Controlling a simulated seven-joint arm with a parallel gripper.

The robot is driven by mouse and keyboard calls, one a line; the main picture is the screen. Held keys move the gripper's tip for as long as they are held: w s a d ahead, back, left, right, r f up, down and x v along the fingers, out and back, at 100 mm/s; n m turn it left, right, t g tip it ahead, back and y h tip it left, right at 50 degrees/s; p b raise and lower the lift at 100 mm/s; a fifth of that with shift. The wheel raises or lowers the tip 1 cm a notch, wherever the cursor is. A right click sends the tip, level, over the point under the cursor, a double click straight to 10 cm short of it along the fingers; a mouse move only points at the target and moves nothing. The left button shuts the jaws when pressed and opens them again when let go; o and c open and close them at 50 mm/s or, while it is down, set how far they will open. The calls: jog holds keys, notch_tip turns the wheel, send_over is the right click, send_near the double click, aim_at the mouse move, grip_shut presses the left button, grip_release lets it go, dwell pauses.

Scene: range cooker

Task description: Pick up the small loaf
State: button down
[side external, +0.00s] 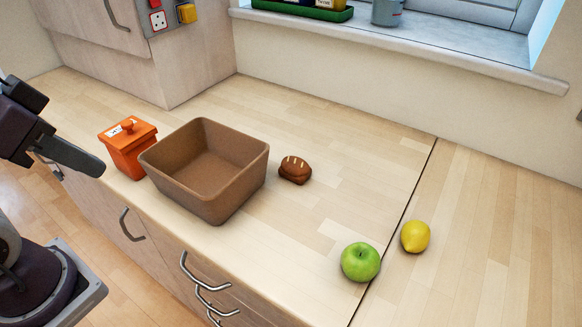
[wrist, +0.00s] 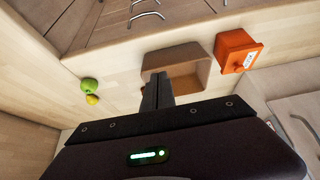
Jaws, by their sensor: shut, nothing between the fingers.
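The small loaf (side external: 295,170) is brown with pale score marks. In the side external view it sits on the wooden worktop, just right of the brown bin. My gripper (side external: 98,168) is at the left of the side view, in front of the worktop edge and well apart from the loaf. In the wrist view its fingers (wrist: 157,80) are together and empty, overlapping the bin in the picture.
An open brown bin (side external: 255,167) stands between my gripper and the loaf. An orange lidded canister (side external: 130,155) is left of it. A green apple (side external: 361,262) and a yellow lemon (side external: 415,236) lie at the right. The worktop behind and right of the loaf is clear.

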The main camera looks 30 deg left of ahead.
dwell(0.4)
jog(key=c, duration=0.6)
grip_release()
